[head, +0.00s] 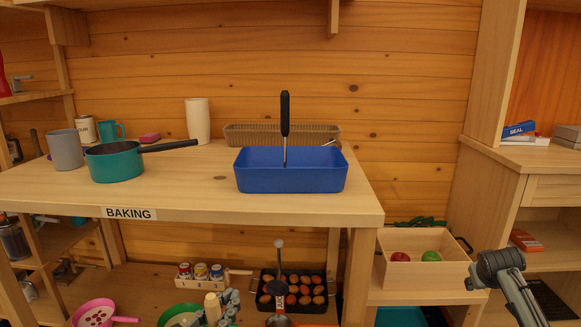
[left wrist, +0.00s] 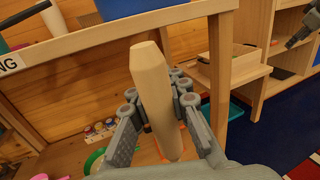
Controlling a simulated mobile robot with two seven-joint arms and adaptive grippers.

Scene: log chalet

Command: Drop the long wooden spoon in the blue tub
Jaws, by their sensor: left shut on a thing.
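The blue tub (head: 290,178) stands upright on the bench top near its right end, with a black-handled tool (head: 285,115) upright at it. Part of the tub shows at the top of the left wrist view (left wrist: 125,9). My left gripper (head: 228,306) is low in front of the bench, below the top and left of the tub. It is shut on a pale wooden piece, the long wooden spoon (left wrist: 155,90), whose blunt end faces the wrist camera. Only a short part of it shows in the head view (head: 212,307). My right gripper (head: 487,268) is at the right; its jaws are unclear.
The bench's front edge (head: 200,216) lies between my left gripper and the tub. A teal pot (head: 114,163) stands left of the tub, and a brown basket (head: 240,134) behind it. An egg tray (head: 318,292) and small jars (head: 200,272) are on the lower shelf.

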